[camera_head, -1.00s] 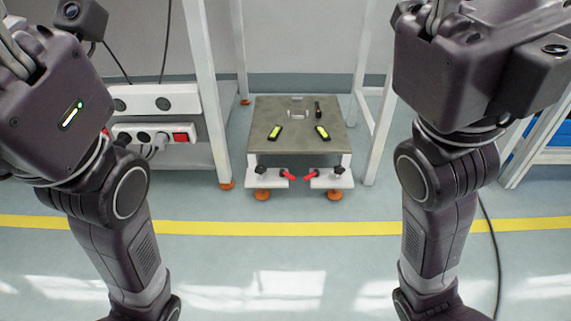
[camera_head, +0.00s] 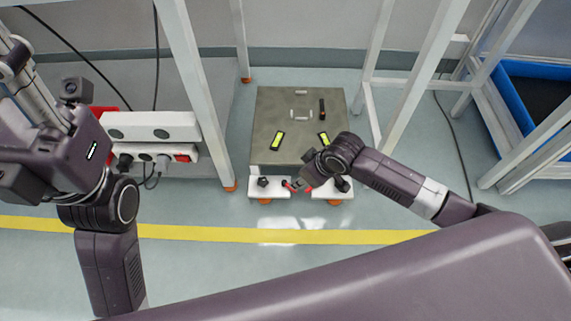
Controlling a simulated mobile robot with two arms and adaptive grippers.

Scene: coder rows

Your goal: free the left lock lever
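The low grey-topped platform (camera_head: 262,110) stands on the floor in the middle, with white blocks at its front edge. The red left lock lever (camera_head: 289,185) sits at the inner end of the left block, beside a black knob (camera_head: 263,182). My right gripper (camera_head: 300,183) is low over the gap between the blocks, close to or touching the levers; contact is unclear. It covers most of the right red lever, and its fingers are too small and hidden to read. My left gripper (camera_head: 20,62) is raised at the far left, away from the platform, its fingers unclear.
White frame posts (camera_head: 195,90) stand left and right of the platform. A power strip (camera_head: 150,127) is at left, a blue crate (camera_head: 530,110) at right. Yellow-green marked handles (camera_head: 278,140) lie on the platform top. Floor before the yellow line (camera_head: 200,233) is clear.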

